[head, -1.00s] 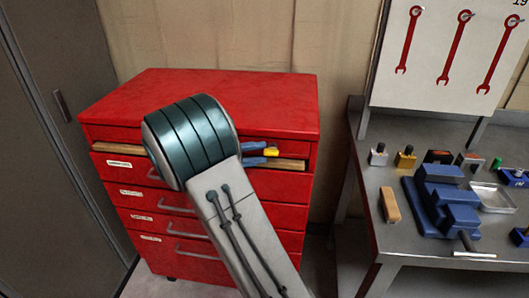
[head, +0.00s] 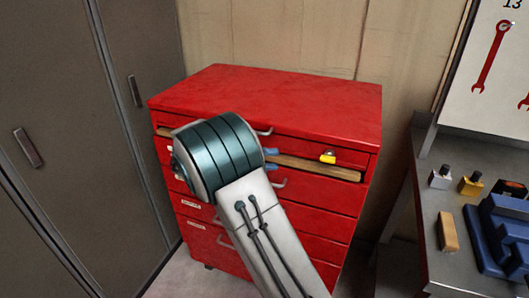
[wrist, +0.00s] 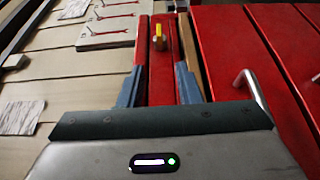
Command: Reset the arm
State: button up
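My arm stands in front of the red tool cabinet (head: 290,100) in the head view and hides part of its left side. My gripper (head: 271,159) shows there only as two blue-grey fingertips past the dark arm joint, near the top drawer. In the wrist view my gripper (wrist: 159,75) has its two fingers apart, with only red surface between them. A small yellow object (head: 327,157) lies at the drawer, right of and apart from the fingertips. It also shows beyond them in the wrist view (wrist: 158,36).
The top drawer shows a wooden edge (head: 315,169) and seems partly open. Grey lockers (head: 70,150) stand at the left. A metal workbench (head: 425,215) with a blue vise (head: 497,235) stands at the right. A wrench board (head: 480,110) hangs above it.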

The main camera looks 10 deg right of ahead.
jog(key=s+d+r+n+y+p, duration=0.2)
jog(key=s+d+y+p, duration=0.3)
jog(key=s+y, duration=0.55)
jog(key=s+a+r+t+y+p, duration=0.1)
jog(key=s+a+t+y, duration=0.1)
jog(key=s, duration=0.4)
jog(key=s+a+r+t+y+p, duration=0.1)
jog(key=s+a+t+y+p, duration=0.1)
jog(key=s+t+y, duration=0.2)
jog(key=shift+s+r+t+y+p, duration=0.3)
jog(key=shift+s+y, duration=0.35)
jog(key=shift+s, duration=0.5)
